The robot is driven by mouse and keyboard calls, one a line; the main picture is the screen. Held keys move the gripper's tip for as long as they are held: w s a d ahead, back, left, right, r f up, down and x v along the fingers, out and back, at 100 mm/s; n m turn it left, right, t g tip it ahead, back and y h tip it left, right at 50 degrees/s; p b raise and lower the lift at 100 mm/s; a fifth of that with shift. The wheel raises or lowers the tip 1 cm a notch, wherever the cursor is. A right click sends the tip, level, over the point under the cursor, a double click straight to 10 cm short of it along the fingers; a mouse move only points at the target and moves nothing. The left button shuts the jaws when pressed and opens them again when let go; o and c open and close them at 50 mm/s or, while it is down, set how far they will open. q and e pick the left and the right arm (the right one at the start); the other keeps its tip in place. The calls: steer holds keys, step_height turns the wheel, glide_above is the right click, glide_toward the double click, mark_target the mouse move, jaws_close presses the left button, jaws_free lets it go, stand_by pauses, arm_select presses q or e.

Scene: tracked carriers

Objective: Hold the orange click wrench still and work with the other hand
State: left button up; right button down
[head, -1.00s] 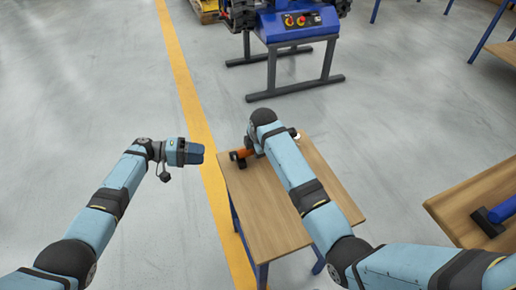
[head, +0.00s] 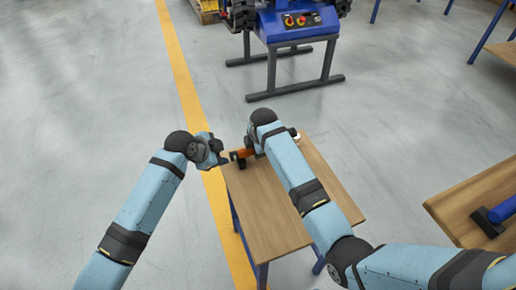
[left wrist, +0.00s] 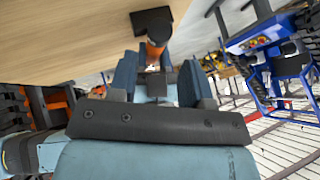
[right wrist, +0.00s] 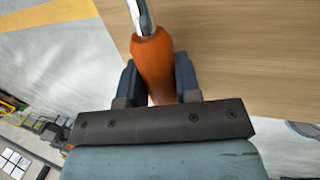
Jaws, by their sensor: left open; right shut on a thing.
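The orange click wrench (head: 245,153) is at the far left of the small wooden table, partly hidden by my right arm in the head view. In the right wrist view, my right gripper (right wrist: 158,82) is shut on its orange handle (right wrist: 152,55); a shiny metal shaft extends beyond. My left gripper (head: 221,154) is open at the table's left edge, close to the orange end. In the left wrist view, that orange end (left wrist: 156,48) shows just ahead of the open jaws (left wrist: 157,75), beside a dark block (left wrist: 152,20). Whether the left fingers touch it cannot be told.
The small wooden table (head: 262,215) is mostly bare at the front. A second wooden table (head: 460,208) with a blue-handled tool (head: 499,212) stands at the right. A blue machine stand (head: 297,22) is at the back. Floor is clear on the left.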

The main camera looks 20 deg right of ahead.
arm_select(q)
steer(key=shift+x, duration=3.3)
